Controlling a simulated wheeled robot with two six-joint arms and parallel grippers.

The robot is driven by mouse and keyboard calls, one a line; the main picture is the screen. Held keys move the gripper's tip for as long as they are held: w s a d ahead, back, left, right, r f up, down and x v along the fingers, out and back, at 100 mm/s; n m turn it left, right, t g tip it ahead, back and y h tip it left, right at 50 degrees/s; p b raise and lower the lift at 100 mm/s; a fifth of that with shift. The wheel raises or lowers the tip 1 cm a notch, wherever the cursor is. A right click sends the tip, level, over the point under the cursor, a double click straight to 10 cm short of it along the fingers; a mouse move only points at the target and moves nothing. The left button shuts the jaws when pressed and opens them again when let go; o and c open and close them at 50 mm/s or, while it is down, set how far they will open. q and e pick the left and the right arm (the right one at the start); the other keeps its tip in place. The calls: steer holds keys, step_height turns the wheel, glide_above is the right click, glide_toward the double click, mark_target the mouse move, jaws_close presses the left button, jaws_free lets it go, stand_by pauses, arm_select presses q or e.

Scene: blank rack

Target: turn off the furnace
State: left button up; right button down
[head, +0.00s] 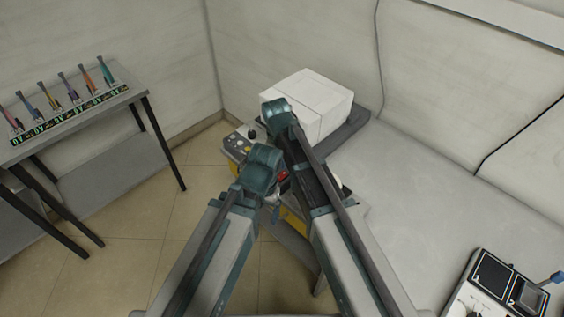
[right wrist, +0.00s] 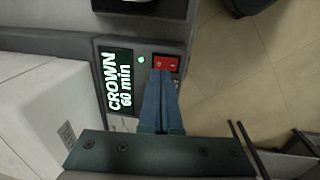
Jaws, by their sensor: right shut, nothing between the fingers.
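The furnace is a white box (head: 310,100) on a dark grey base in the head view, at the back beside the wall. In the right wrist view its grey panel has a lit display (right wrist: 119,82) reading "CROWN 60 min", a lit green light (right wrist: 141,60) and a red rocker switch (right wrist: 166,63). My right gripper (right wrist: 163,77) is shut and empty, its blue fingertips at the lower edge of the switch; I cannot tell whether they touch it. In the head view my arms hide the furnace's front, and I cannot make out my left gripper.
A grey table (head: 62,132) at left holds a row of coloured tools with small lit displays. A control box with knobs (head: 239,144) stands left of the furnace. A device with dials and a blue lever (head: 500,290) sits at lower right. The grey bench top (head: 430,190) between is clear.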

mark_target(285, 174)
steer(key=f+b, duration=0.1)
steer(key=f, duration=0.1)
steer(key=f+b, duration=0.2)
steer(key=shift+w+d+f, duration=0.2)
steer(key=shift+f, duration=0.05)
